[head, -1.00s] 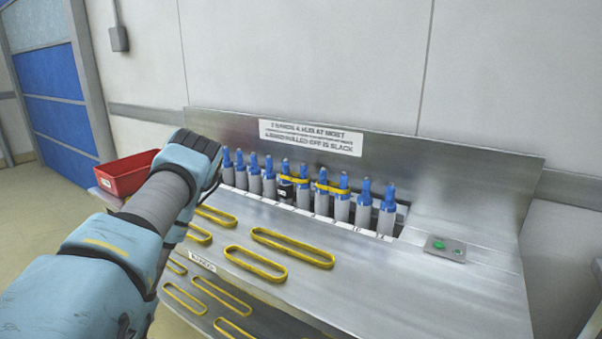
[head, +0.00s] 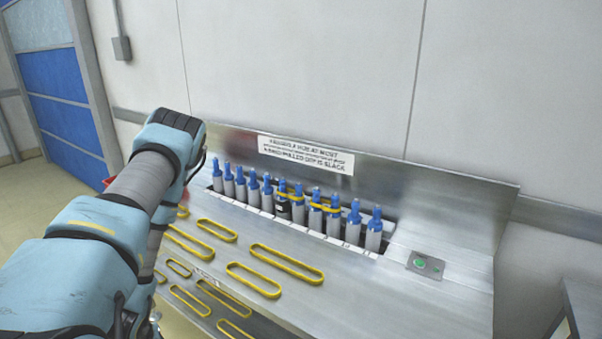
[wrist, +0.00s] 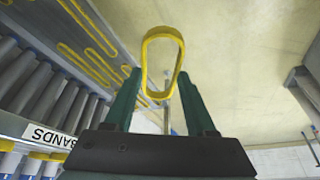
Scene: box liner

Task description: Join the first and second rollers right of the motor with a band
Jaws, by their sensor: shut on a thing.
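My gripper (wrist: 159,78) is shut on a yellow band (wrist: 163,32) in the wrist view; the loop stands out beyond the green fingertips. In the head view my arm hides the gripper and this band. A row of grey rollers with blue tops (head: 375,236) stands in the bench slot. The motor (head: 283,209) is the roller with a black block. One yellow band (head: 291,195) appears to run round the motor and the first roller right of it (head: 298,212). Another yellow band (head: 325,208) appears to span the second (head: 315,220) and third (head: 333,224) rollers.
Several loose yellow bands (head: 286,263) of different lengths lie on the sloping metal bench (head: 360,295). A green button panel (head: 425,264) sits right of the rollers. A sign (head: 305,154) is on the backboard. A red bin (head: 107,182) is mostly hidden behind my arm.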

